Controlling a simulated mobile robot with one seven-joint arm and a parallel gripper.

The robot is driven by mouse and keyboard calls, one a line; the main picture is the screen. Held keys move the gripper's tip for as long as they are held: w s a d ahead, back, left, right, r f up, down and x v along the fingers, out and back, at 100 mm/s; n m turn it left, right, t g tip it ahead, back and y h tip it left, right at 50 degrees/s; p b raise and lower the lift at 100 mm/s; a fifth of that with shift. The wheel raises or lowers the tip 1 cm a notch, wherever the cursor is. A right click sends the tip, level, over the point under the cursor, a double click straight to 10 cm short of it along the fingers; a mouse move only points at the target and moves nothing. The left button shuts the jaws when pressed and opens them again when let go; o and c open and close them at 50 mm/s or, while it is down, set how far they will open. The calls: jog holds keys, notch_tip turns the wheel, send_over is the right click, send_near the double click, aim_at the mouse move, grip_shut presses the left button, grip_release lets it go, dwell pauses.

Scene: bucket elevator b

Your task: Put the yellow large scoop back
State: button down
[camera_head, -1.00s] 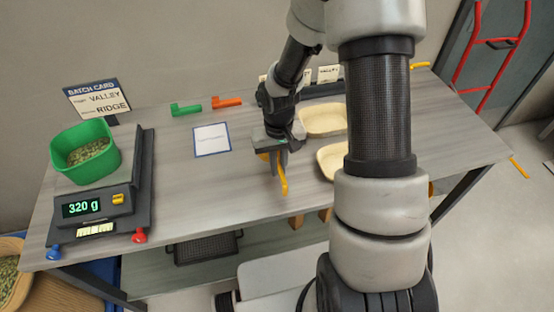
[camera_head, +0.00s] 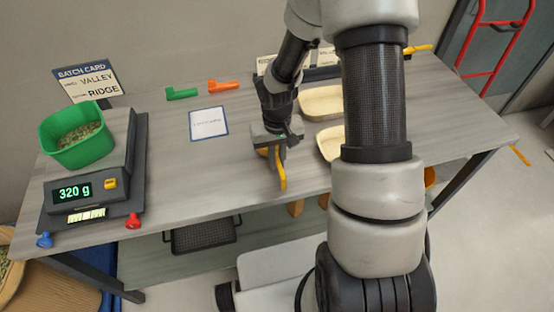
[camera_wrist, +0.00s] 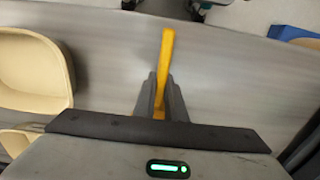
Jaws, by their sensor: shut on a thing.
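My gripper (camera_head: 277,154) is shut on the yellow scoop (camera_head: 281,175), low over the table near its front edge. In the wrist view the scoop's yellow handle (camera_wrist: 166,55) sticks out beyond the closed fingers (camera_wrist: 162,95); the rest of the scoop is hidden by the gripper. I cannot tell whether the scoop touches the table. A green scoop (camera_head: 182,93) and an orange scoop (camera_head: 223,86) lie at the back of the table.
A scale (camera_head: 75,191) reading 320 g bears a green bin (camera_head: 76,137) of pellets at the left. Pale trays (camera_head: 322,103) stand right of my gripper, partly behind my arm. A white card (camera_head: 209,123) lies mid-table. A batch card (camera_head: 87,83) stands behind the scale.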

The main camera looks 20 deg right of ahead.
jog(key=shift+f+b, duration=0.5)
jog(key=shift+f, duration=0.1)
jog(key=c, duration=1.7)
grip_release()
jog(key=shift+c, duration=0.2)
notch_tip(320, 180, up, 18)
jog(key=p, duration=0.2)
jog(key=s+r+t+p, duration=0.2)
jog(key=s+r, duration=0.6)
jog(key=r, duration=0.2)
jog(key=s+r+t+p, duration=0.2)
jog(key=s+r, duration=0.5)
jog(key=r, duration=0.4)
jog(key=shift+s+r+t+p, duration=0.2)
jog(key=shift+s+t+p, duration=0.15)
jog(key=shift+t, duration=0.35)
